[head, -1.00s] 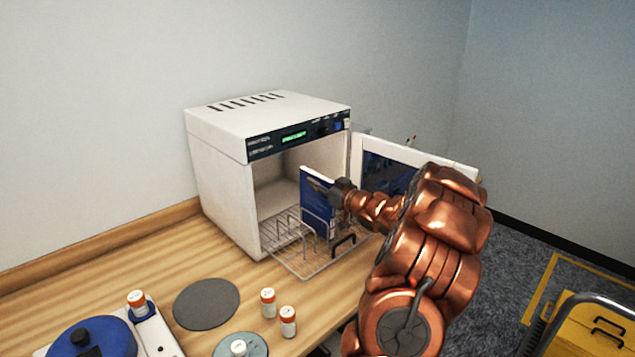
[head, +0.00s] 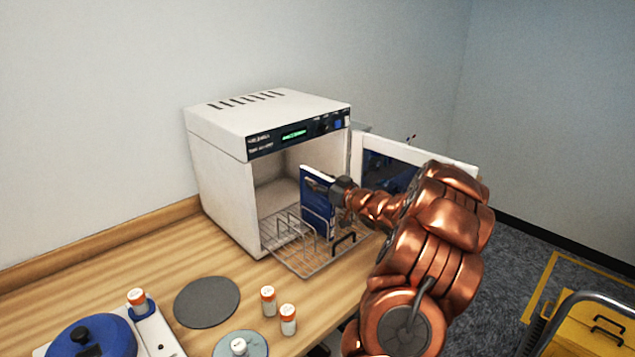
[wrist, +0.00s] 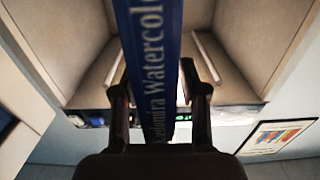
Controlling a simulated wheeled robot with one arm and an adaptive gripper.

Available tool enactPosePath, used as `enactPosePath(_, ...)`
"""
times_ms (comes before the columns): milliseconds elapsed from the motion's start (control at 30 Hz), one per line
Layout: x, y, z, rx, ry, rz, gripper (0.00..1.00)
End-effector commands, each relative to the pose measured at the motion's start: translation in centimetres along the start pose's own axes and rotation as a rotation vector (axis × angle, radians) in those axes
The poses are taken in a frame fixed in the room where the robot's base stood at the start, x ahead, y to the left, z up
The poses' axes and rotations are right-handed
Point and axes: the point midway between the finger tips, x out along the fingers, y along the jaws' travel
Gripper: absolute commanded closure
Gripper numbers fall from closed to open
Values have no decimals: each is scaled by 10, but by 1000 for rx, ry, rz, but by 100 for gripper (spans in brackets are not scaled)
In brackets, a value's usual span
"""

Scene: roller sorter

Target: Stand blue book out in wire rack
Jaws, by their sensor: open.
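The blue book (head: 317,205) stands upright in the wire rack (head: 300,257), which sits partly out of the open white oven-like cabinet (head: 222,175). My gripper (head: 342,190) is at the book's right edge. In the wrist view the book's blue spine (wrist: 150,70), with pale lettering, runs between the two fingers of my gripper (wrist: 158,95). The fingers are open, with a gap visible on both sides of the spine. The book's lower edge is partly hidden by the rack's wires.
The cabinet's door (head: 415,165) is swung open behind my arm. Several orange-capped vials (head: 268,300), a dark grey disc (head: 207,302) and a blue round device (head: 92,338) are on the wooden bench (head: 130,275). A yellow cart (head: 585,325) stands at the lower right.

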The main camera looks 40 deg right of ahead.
Motion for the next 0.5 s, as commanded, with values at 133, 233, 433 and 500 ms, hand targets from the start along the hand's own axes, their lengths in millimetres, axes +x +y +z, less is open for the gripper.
enactPosePath(133,-18,2,1,-1,0,4,57)
enactPosePath(233,-33,2,0,-3,2,4,57)
enactPosePath(433,-61,1,2,1,0,4,57)
enactPosePath(500,-71,1,3,-1,-2,3,57)
